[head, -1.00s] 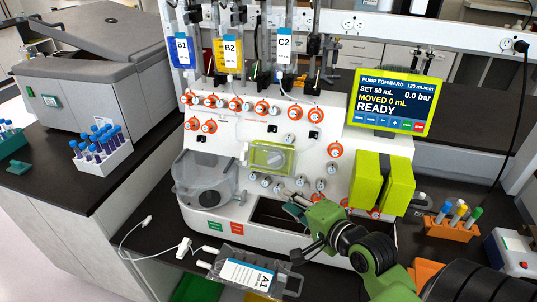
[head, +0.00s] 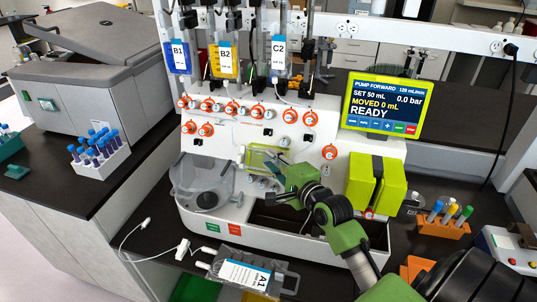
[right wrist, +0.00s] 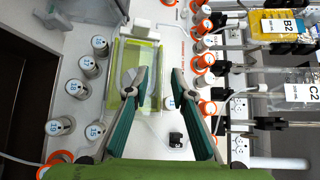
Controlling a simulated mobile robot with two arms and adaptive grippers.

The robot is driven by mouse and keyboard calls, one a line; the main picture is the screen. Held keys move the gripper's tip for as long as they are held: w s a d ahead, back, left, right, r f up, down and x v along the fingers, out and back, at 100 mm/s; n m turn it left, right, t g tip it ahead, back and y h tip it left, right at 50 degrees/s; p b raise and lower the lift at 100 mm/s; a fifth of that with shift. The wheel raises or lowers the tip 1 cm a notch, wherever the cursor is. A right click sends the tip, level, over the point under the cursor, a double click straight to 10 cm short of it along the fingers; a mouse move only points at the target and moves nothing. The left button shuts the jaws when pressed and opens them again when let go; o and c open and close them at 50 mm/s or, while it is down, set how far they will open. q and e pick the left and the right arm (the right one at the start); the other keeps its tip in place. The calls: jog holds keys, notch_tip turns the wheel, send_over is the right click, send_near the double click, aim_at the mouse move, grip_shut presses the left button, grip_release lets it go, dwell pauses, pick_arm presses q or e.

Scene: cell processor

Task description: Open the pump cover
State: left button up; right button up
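The pump cover (head: 262,157) is a clear panel with yellow-green edges on the slanted white front of the cell processor (head: 330,130). In the right wrist view, the cover (right wrist: 124,70) lies ahead of my right gripper (right wrist: 155,82) and to the left. My right gripper (head: 272,166) is open, its fingers clearly apart. One finger overlaps the cover in the picture, and the other is right of its green edge. I cannot tell whether either finger touches it. In the head view, the gripper hides the cover's lower right part. My left gripper is not in view.
Orange-ringed valve knobs (head: 259,112) line the panel above the cover. A display (head: 387,104) and a yellow-green block (head: 374,181) stand to the right. A clear round housing (head: 206,188) is left. A bag labelled A1 (head: 247,273) lies in front.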

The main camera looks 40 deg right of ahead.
jog(key=shift+w+f, duration=0.2)
jog(key=shift+w, duration=0.85)
grip_shut()
